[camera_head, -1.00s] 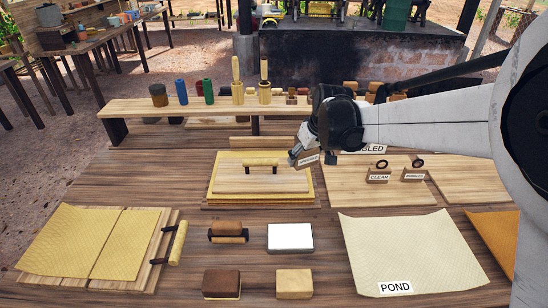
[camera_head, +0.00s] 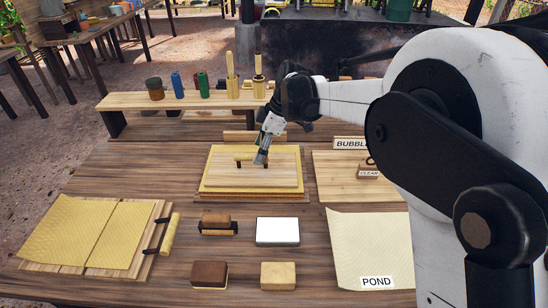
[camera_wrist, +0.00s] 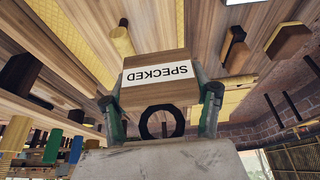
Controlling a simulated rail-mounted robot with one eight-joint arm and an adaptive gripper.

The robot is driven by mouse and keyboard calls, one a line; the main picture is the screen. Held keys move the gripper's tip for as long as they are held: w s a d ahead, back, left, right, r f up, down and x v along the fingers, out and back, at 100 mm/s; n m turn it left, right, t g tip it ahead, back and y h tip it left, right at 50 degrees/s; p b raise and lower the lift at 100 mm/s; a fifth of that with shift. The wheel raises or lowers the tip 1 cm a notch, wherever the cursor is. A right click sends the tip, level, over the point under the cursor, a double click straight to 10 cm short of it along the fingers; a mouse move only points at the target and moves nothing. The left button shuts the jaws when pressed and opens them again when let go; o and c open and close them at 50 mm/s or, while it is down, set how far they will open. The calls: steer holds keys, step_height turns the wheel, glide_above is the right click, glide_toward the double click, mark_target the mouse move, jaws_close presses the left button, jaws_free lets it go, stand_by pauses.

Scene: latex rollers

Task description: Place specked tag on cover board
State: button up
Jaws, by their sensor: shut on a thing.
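The specked tag (camera_wrist: 158,85) is a small wooden block with a white SPECKED label and a dark ring. It sits between the two fingers of my gripper (camera_wrist: 160,104) in the wrist view, with the label upside down there. In the head view my gripper (camera_head: 262,156) is over the cover board (camera_head: 245,180), by the right end of its yellow handle (camera_head: 245,157); the tag is hard to make out there. The cover board is a pale wooden board lying on a yellow sheet and a larger board. I cannot tell whether the tag touches it.
A board with the BUBBLED (camera_head: 349,143) and CLEAR (camera_head: 369,173) labels is at right, partly behind my arm. The POND sheet (camera_head: 368,235) lies in front of it. A white-topped block (camera_head: 277,231) and other blocks stand in front. A raised shelf (camera_head: 190,103) stands behind.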

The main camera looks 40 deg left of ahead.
glide_above(278, 167)
steer(key=d, duration=0.1)
steer(key=f, duration=0.2)
steer(key=f+p, duration=0.1)
steer(key=f, duration=0.1)
steer(key=shift+w+f, duration=0.2)
steer(key=shift+f, duration=0.2)
steer(key=shift+w+f, duration=0.1)
steer(key=shift+f, duration=2)
steer(key=shift+f, duration=0.1)
steer(key=o, duration=1.1)
steer(key=shift+o, duration=0.2)
steer(key=v, duration=1.2)
